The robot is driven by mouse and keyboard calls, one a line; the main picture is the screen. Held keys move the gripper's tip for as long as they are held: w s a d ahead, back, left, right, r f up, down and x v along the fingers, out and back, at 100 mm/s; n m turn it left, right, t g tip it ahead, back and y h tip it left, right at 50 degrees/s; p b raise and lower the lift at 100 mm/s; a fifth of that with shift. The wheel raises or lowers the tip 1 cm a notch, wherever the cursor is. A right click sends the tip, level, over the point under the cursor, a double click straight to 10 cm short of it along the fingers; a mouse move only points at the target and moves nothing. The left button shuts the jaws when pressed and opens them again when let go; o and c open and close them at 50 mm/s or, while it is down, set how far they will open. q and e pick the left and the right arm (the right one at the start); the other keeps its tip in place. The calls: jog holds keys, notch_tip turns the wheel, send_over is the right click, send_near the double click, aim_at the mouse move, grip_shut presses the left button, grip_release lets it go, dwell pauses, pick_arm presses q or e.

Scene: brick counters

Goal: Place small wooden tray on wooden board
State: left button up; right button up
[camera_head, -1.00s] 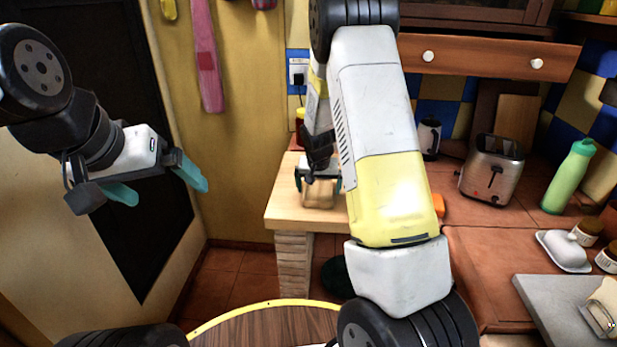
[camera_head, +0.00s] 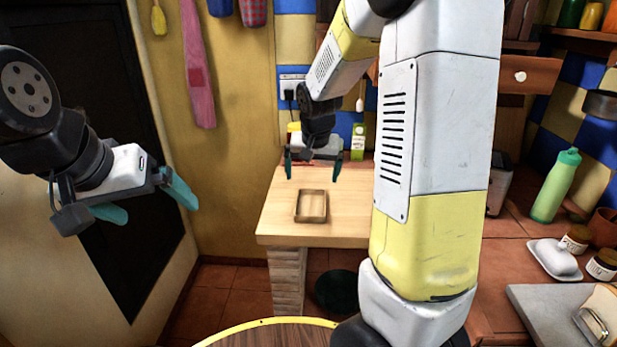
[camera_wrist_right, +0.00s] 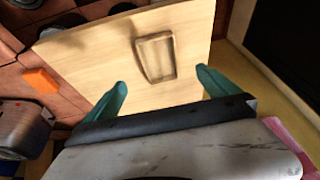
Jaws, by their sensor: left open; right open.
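The small wooden tray (camera_head: 311,206) lies flat on the light wooden board (camera_head: 276,226), near the board's middle. In the right wrist view the tray (camera_wrist_right: 156,57) rests on the board (camera_wrist_right: 88,68), apart from the fingers. My right gripper (camera_head: 314,168) is open and empty, behind and above the tray in the head view. Its teal fingertips (camera_wrist_right: 161,80) do not touch the tray. My left gripper (camera_head: 155,204) is open and empty in the air at the left, far from the board.
A toaster (camera_head: 497,184) is partly hidden behind my right arm. A green bottle (camera_head: 555,187), small jars (camera_head: 574,238) and a white butter dish (camera_head: 554,259) stand on the right counter. An orange block (camera_wrist_right: 40,80) lies beside the board. The board's front part is clear.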

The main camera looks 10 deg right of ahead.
jog(key=s+a+r+n+t+y, duration=0.1)
jog(key=s+r, duration=0.5)
jog(key=s, duration=0.6)
jog(key=s+a+r+n+y, duration=0.1)
jog(key=s+r, duration=0.5)
jog(key=s, duration=0.6)
jog(key=shift+s+a+n+t+y, duration=0.35)
jog(key=shift+a+n, duration=0.2)
jog(key=shift+n, duration=0.25)
